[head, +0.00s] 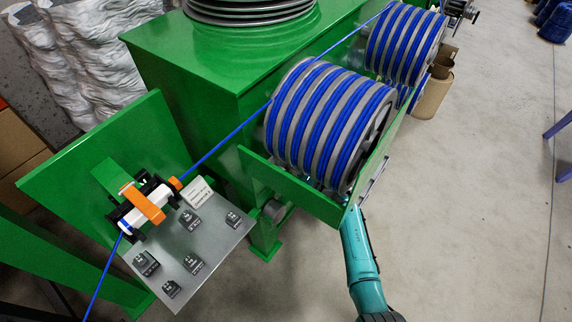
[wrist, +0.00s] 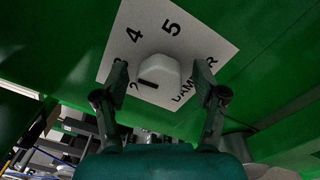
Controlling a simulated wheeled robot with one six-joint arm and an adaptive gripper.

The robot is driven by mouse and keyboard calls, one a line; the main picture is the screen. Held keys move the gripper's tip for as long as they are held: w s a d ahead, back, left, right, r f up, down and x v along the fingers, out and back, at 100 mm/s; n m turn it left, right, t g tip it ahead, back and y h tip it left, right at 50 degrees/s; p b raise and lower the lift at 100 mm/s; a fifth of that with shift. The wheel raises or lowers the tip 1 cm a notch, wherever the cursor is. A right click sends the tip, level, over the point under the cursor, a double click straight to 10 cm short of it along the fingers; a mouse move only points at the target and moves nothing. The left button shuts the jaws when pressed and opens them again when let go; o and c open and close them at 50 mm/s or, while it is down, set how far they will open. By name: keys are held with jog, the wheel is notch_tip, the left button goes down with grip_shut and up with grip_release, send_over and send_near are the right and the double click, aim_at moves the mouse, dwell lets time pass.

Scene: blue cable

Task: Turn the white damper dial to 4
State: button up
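The white damper dial (wrist: 160,78) shows in the wrist view, on a white label plate (wrist: 190,42) fixed to a green panel. The plate reads 4, 5 and "DAMPER", with another digit partly hidden by the left finger. A dark pointer mark on the dial faces left, toward that partly hidden digit and below the 4. My gripper (wrist: 161,80) is open, one finger on each side of the dial, with visible gaps. In the head view my teal arm reaches up to the green frame; the dial and my fingertips are hidden there.
In the head view, blue-and-grey cable drums (head: 322,122) sit in the green machine (head: 200,75) above my arm. A grey plate with dark blocks (head: 190,262) stands at left. Blue cable runs through a white-and-orange device (head: 146,203). The concrete floor at right is mostly clear.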

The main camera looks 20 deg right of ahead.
jog(key=v, duration=1.2)
dwell(0.3)
jog(key=s+a+r+m+t+h, duration=0.2)
jog(key=s+a+m+t+h, duration=0.15)
jog(key=s+m, duration=0.5)
jog(key=s+a+r+m+t+h, duration=0.2)
jog(key=s+a+m, duration=0.3)
jog(key=s, duration=0.6)
jog(key=s+r+m+g+h, duration=0.2)
jog(key=s+r+m, duration=0.3)
jog(key=s+m, duration=0.4)
jog(key=s+d+r+m+g+h, duration=0.1)
jog(key=s+r+m+g+h, duration=0.2)
jog(key=s+m, duration=0.6)
jog(key=shift+r+v, duration=0.25)
jog(key=shift+v, duration=3.4)
